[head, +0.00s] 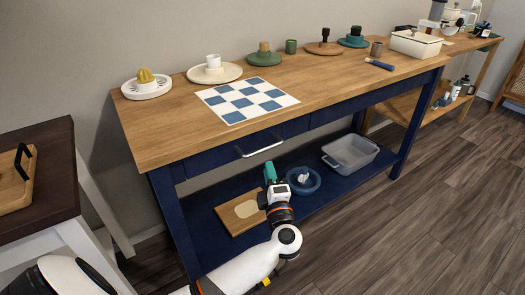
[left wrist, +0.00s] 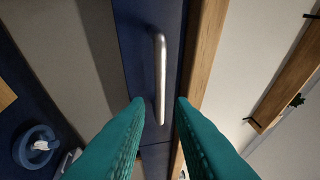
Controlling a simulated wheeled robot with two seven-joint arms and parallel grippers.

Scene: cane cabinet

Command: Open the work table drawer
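The work table (head: 160,135) has a wooden top and a dark blue frame. Its blue drawer front (head: 215,160) looks flush with the frame, so the drawer is shut. A silver bar handle (head: 264,150) is on it. In the left wrist view the handle (left wrist: 161,75) runs lengthwise between and ahead of my teal fingertips. My left gripper (head: 271,170) is just below the handle in the head view. In the left wrist view its fingers (left wrist: 160,101) are apart with nothing held. Whether they touch the handle is not clear; a gap shows. My right gripper is out of view.
The lower shelf holds a wooden board (head: 240,213), a blue bowl (head: 313,184) and a grey bin (head: 350,153). Dishes and a checkered mat (head: 246,99) are on top. A dark-topped side table (head: 50,185) stands left. The floor in front (head: 430,200) is clear.

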